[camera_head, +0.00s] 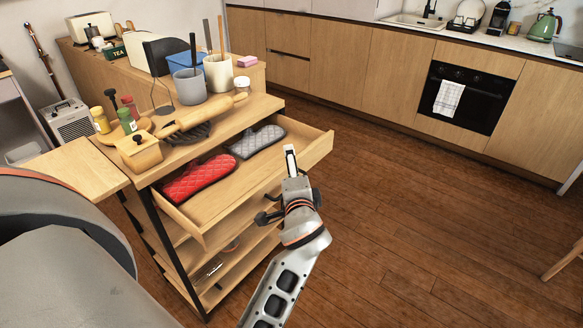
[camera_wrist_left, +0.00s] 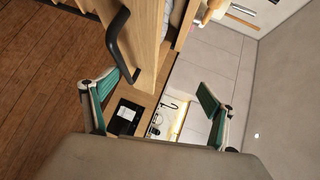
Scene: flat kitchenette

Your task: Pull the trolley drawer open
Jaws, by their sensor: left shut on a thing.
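The trolley's top drawer (camera_head: 233,194) stands out from the wooden trolley, showing its inside. A red oven mitt (camera_head: 198,176) and a grey mitt (camera_head: 257,141) lie in it. My left gripper (camera_head: 290,165) is at the middle of the drawer's front. In the left wrist view, the fingers (camera_wrist_left: 158,92) are apart, with the drawer front (camera_wrist_left: 146,48) running between them. The black bar handle (camera_wrist_left: 119,38) is on the front's outer face, beside the left-hand finger. The gripper is shut on the drawer front, though the contact is hard to see. My right gripper is out of view.
A rolling pin (camera_head: 202,117), jars and utensil cups (camera_head: 218,72) crowd the trolley top. Open shelves (camera_head: 240,262) are below the drawer. The oven (camera_head: 462,98) and cabinets stand at the back.

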